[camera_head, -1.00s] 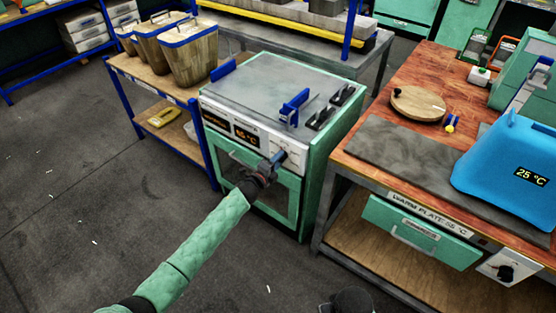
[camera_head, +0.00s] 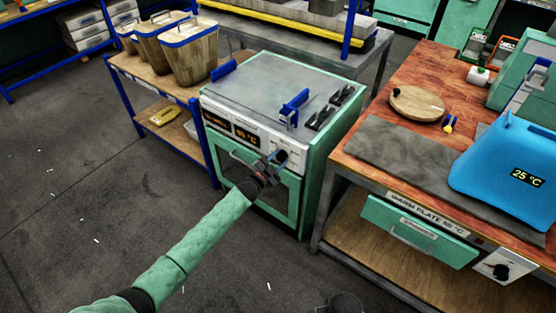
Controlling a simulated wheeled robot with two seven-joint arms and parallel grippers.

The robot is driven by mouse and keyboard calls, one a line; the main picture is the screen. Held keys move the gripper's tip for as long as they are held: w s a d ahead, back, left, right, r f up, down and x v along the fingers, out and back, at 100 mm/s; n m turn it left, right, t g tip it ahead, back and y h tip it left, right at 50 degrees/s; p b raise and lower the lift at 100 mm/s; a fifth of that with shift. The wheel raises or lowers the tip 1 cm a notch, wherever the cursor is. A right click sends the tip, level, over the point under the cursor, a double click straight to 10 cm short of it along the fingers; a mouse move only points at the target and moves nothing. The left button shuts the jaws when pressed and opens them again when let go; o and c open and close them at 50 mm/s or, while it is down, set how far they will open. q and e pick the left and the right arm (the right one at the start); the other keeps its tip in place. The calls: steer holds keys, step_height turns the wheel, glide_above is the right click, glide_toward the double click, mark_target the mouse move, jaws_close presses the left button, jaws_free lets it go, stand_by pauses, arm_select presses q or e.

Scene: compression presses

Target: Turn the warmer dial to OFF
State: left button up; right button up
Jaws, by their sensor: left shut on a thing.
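The warmer (camera_head: 314,180) is a green cabinet with a grey top and a white front panel. Its orange display (camera_head: 246,137) appears to read 65 °C. The dark dial (camera_head: 282,156) is at the right end of that panel, partly hidden by my gripper. My left gripper (camera_head: 275,160) reaches up from below and is shut on the dial, its wrist in front of the green door. The dial's pointer and markings are too small or covered to read.
A wood-topped bench (camera_head: 446,60) stands right of the warmer, with a blue container (camera_head: 500,170) reading 25 °C and a separate dark knob (camera_head: 501,271) below. A blue-framed shelf (camera_head: 122,120) with bins stands left.

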arm_select(q)
steer(key=n, duration=0.3)
steer(key=shift+f+n, duration=0.1)
steer(key=shift+n, duration=0.6)
steer(key=n, duration=0.3)
steer(key=shift+n, duration=0.3)
arm_select(e)
steer(key=shift+w+r, duration=0.1)
steer(key=shift+r, duration=0.95)
arm_select(q)
steer(key=o, duration=1)
